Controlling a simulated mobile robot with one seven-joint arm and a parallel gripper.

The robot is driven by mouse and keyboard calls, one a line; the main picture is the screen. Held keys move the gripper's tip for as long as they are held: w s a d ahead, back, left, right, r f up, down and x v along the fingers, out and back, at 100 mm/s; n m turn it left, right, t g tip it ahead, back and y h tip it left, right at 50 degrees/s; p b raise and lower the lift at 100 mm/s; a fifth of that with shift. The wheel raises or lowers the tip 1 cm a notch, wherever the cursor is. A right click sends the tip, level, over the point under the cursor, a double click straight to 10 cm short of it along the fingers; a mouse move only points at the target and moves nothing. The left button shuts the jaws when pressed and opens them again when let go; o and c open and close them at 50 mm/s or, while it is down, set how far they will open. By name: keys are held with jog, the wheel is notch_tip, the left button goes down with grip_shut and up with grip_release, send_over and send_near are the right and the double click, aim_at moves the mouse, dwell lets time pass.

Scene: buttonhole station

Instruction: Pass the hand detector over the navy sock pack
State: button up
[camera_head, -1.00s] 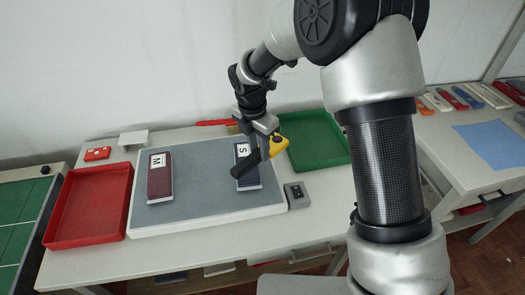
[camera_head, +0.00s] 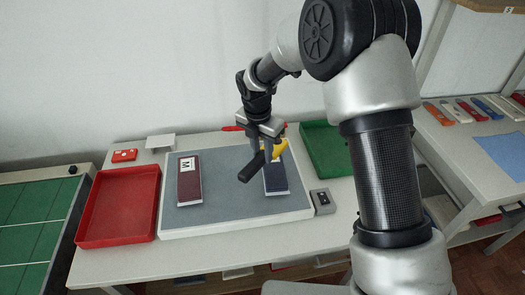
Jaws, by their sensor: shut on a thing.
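The navy sock pack (camera_head: 275,180) lies on the right part of the grey mat (camera_head: 228,202) of a low white platform. My gripper (camera_head: 271,146) is above the pack's far end and shut on the hand detector, which has a yellow part (camera_head: 279,150) and a black paddle (camera_head: 252,168). The paddle points down and to the left, at the pack's left side in the picture. The gripper and detector hide the pack's far end and its label. I cannot tell whether the paddle touches anything.
A maroon pack (camera_head: 190,182) marked M lies on the mat's left. A red tray (camera_head: 120,207) stands left of the platform and a green tray (camera_head: 327,150) behind right. A small grey box (camera_head: 322,201) sits at the platform's right. A red box (camera_head: 124,155) lies at the back left.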

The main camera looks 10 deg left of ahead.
jog(key=shift+f+b, duration=1.9)
jog(key=shift+f, duration=1.3)
jog(key=shift+r, duration=0.1)
notch_tip(320, 180, up, 8)
jog(key=p, duration=0.6)
